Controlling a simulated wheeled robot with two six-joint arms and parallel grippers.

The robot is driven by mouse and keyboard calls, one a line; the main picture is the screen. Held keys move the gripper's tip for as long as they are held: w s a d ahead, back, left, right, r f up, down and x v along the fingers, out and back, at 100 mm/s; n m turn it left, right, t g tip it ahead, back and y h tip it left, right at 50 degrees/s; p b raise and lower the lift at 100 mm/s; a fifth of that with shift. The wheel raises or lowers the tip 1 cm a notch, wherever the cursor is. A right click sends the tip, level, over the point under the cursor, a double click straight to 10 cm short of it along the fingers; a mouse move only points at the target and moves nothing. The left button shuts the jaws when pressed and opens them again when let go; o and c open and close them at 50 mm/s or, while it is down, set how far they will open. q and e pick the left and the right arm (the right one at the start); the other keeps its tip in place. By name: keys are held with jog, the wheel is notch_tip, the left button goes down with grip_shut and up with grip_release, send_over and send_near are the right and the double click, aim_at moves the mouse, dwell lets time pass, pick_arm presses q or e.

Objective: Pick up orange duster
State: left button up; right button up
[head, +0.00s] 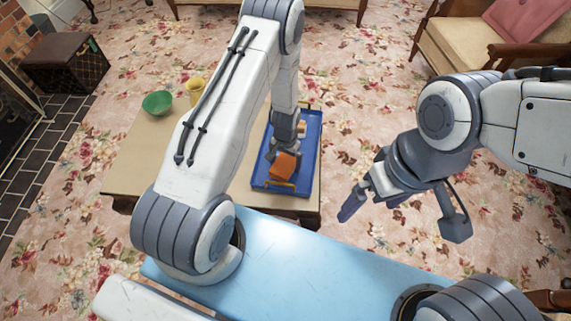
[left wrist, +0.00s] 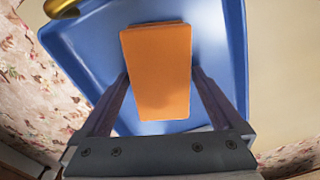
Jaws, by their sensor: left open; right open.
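The orange duster (head: 283,167) lies in a blue tray (head: 306,170) on the low table. In the left wrist view the orange duster (left wrist: 157,72) is a plain orange block in the blue tray (left wrist: 80,60). My left gripper (head: 286,150) is over the tray at the duster. In the left wrist view its two open fingers (left wrist: 158,88) stand on either side of the duster's near part, with small gaps. My right gripper (head: 372,203) is open and empty over the floor, right of the table.
A green bowl (head: 157,102) and a yellow cup (head: 195,88) stand at the table's far left. The tray has gold handles (head: 281,184). The wooden table (head: 135,165) is mostly bare at left. Armchair (head: 455,45) and dark box (head: 66,65) stand farther back.

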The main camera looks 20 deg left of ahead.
aim_at(286, 161)
pick_arm(q)
jog(key=c, duration=1.3)
jog(key=shift+o, duration=0.2)
jog(key=shift+r, duration=0.6)
notch_tip(286, 161, up, 3)
jog(key=shift+w+p, duration=0.1)
jog(key=shift+p, duration=0.25)
jog(key=s+d+r, duration=0.2)
jog(key=d+r, duration=0.4)
jog(key=d, duration=0.5)
jog(key=shift+s+d+r+p, duration=0.25)
jog(key=shift+s+r+p, duration=0.1)
jog(key=shift+r, duration=0.05)
